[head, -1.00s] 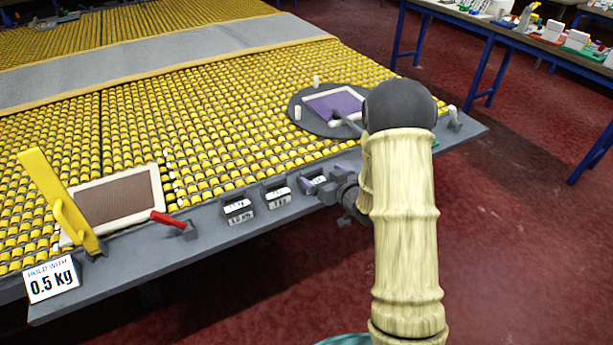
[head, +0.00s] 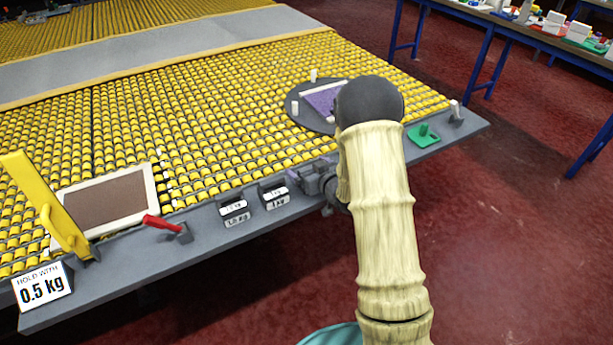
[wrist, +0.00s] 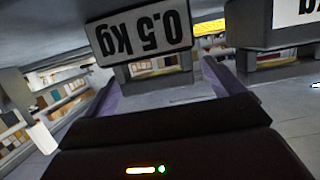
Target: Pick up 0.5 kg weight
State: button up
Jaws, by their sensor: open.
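The 0.5 kg weight (wrist: 143,36) shows in the wrist view as a dark block with a white label, upside down in the picture. My gripper (wrist: 157,82) is open, with one purple-grey finger on each side below the label. The weight appears in line with the gap between the fingers; I cannot tell whether they touch it. In the head view my gripper (head: 310,180) is at the table's front edge, right of two other weights. There it and my arm hide the 0.5 kg weight.
A 1 kg weight (head: 275,197) and another labelled weight (head: 235,211) stand left of my gripper. A red-handled lever (head: 166,225), a framed brown panel (head: 105,198) and a "HOLD WITH 0.5 kg" sign (head: 43,287) are further left. A green piece (head: 423,136) lies right.

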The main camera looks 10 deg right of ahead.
aim_at(310, 167)
jog(key=shift+s+d, duration=0.25)
jog(key=shift+w+r, duration=0.1)
jog(key=shift+w, duration=0.05)
jog(key=c, duration=1.4)
jog(key=shift+r, duration=0.1)
notch_tip(310, 167, up, 10)
jog(key=shift+f, duration=0.1)
